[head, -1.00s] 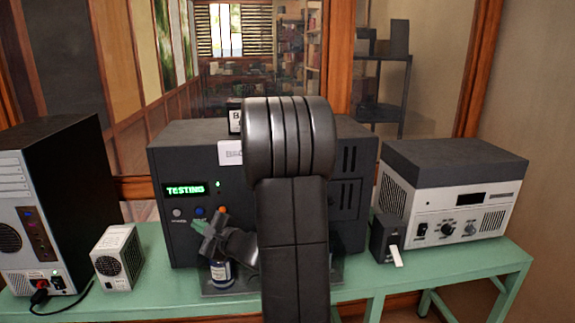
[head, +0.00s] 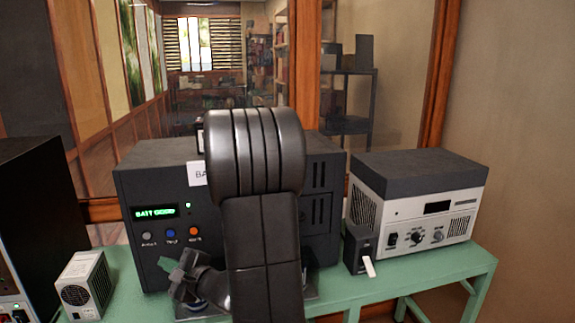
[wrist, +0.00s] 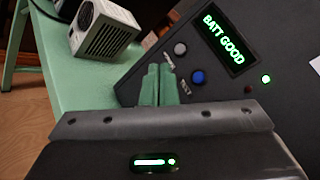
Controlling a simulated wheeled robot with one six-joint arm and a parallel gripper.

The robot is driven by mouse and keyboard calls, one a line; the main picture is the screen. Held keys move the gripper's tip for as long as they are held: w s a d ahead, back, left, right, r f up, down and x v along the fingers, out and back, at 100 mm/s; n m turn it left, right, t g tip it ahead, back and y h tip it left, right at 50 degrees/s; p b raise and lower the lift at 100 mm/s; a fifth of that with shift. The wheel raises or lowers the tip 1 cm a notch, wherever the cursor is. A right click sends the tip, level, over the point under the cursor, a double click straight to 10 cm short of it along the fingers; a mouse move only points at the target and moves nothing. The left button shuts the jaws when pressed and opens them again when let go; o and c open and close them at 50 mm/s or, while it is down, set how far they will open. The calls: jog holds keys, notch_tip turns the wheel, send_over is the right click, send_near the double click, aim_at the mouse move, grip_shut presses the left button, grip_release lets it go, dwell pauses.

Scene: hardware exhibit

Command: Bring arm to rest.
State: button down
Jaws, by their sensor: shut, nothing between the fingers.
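My gripper (head: 168,264) is shut and empty, its green fingertips pressed together. It is low in front of the dark battery tester (head: 130,200), below the tester's row of buttons, with my arm crossing the tester's middle. In the wrist view the shut green fingers (wrist: 160,84) point toward the tester's panel, by a grey button (wrist: 180,49) and a blue button (wrist: 198,77). I cannot tell whether they touch the panel. The tester's green display (wrist: 224,39) reads BATT GOOD.
A white-and-black unit (head: 408,222) stands at the right of the green bench (head: 440,268), beside a small dark box with a white tag (head: 359,248). A small vented box (head: 85,286) and a dark computer case (head: 35,215) stand at the left. Glass and wood frames lie behind.

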jog(key=shift+w, duration=0.15)
jog(key=w+p, duration=0.1)
jog(key=w, duration=0.1)
jog(key=w+a+p, duration=0.1)
jog(key=w, duration=0.2)
jog(key=shift+a, duration=0.15)
jog(key=shift+w+f+b, duration=0.2)
jog(key=shift+f+b, duration=0.1)
jog(key=shift+b, duration=0.4)
jog(key=shift+r+b, duration=0.1)
jog(key=shift+b, duration=0.7)
jog(key=shift+b, duration=0.45)
jog(key=shift+s, duration=0.35)
jog(key=shift+s+d+b, duration=0.2)
jog(key=shift+s+b, duration=0.25)
jog(key=shift+s, duration=0.1)
jog(key=p, duration=0.3)
jog(key=w+p, duration=0.1)
jog(key=p, duration=0.1)
jog(key=shift+w+a+r+p, duration=0.15)
jog(key=shift+r+p, duration=0.2)
jog(key=shift+p, duration=0.05)
